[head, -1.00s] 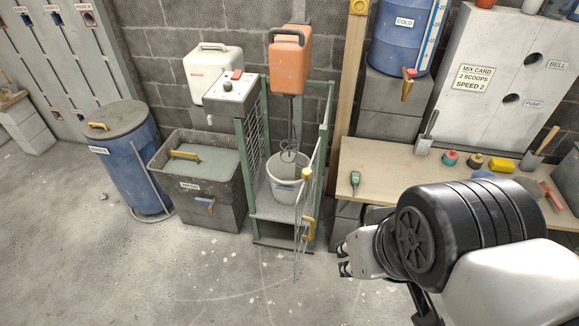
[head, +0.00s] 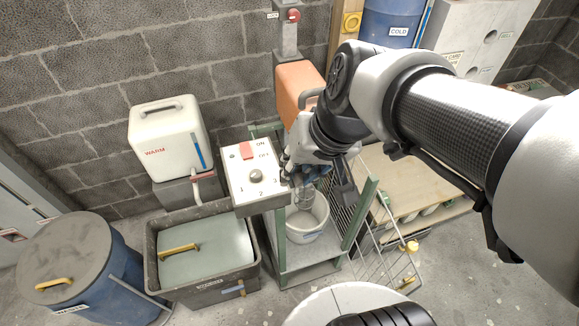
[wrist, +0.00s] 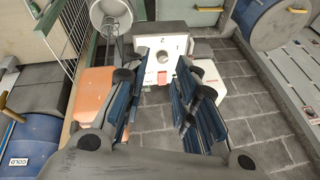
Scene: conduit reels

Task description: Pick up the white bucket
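The white bucket (head: 308,222) stands upright on the shelf of a green-framed mixing stand (head: 285,258). In the head view my arm and gripper cover part of its upper side, and a wire whisk shows at its mouth. The bucket also shows at the top of the wrist view (wrist: 110,14), beyond the left fingers and cut by the picture edge. My gripper (wrist: 160,65) is open and empty, its blue-padded fingers apart. In the head view my gripper (head: 296,172) is above the bucket, beside the control box; whether it touches anything is unclear.
A white control box (head: 255,175) with a red switch is close to my gripper. An orange container (head: 297,88) is behind. A mesh gate (head: 385,265) stands out at the stand's front right. A grey tub (head: 205,285) and blue barrel (head: 110,285) are left.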

